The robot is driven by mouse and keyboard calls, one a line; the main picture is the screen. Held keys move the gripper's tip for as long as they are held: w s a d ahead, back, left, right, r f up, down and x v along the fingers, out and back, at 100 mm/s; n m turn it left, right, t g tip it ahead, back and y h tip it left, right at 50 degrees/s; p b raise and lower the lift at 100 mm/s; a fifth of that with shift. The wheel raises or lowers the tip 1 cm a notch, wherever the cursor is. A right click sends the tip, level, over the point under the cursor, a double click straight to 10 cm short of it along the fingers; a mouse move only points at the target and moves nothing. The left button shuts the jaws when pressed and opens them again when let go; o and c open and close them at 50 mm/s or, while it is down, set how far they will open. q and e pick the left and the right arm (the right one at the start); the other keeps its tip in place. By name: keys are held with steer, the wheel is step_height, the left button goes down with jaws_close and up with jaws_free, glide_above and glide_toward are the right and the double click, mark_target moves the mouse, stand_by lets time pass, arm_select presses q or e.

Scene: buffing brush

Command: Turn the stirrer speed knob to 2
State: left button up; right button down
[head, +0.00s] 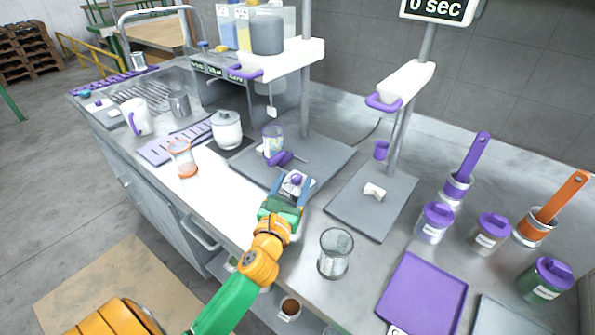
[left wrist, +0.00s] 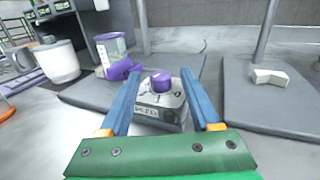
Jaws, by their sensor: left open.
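The stirrer speed knob (left wrist: 161,82) is purple and sits on top of a small white dial box (left wrist: 158,107) with dark marks, at the front edge of a grey stand base. The knob also shows in the head view (head: 296,180). My left gripper (head: 294,182) is open, with its two blue fingers on either side of the dial box in the picture. In the left wrist view the gripper (left wrist: 163,85) has the knob between its fingers, with a gap on both sides. The dial's numbers are too small to read. My right gripper is not in view.
A glass beaker (head: 335,253) stands right of my left arm. A purple tray (head: 423,292) and purple-lidded jars (head: 435,222) are further right. A beaker (head: 272,140) and purple clamp (head: 280,158) stand behind the knob. A white pot (head: 227,130) is to the left.

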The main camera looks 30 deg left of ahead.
mark_target(295, 181)
arm_select(q)
steer(key=shift+x, duration=1.15)
steer(key=shift+w+a+f, duration=0.1)
steer(key=shift+w+f, duration=0.15)
steer(key=shift+w, duration=0.1)
steer(key=shift+s+r, duration=0.1)
steer(key=shift+s, duration=0.1)
steer(key=c, duration=0.4)
jaws_close()
steer(key=shift+r, duration=0.1)
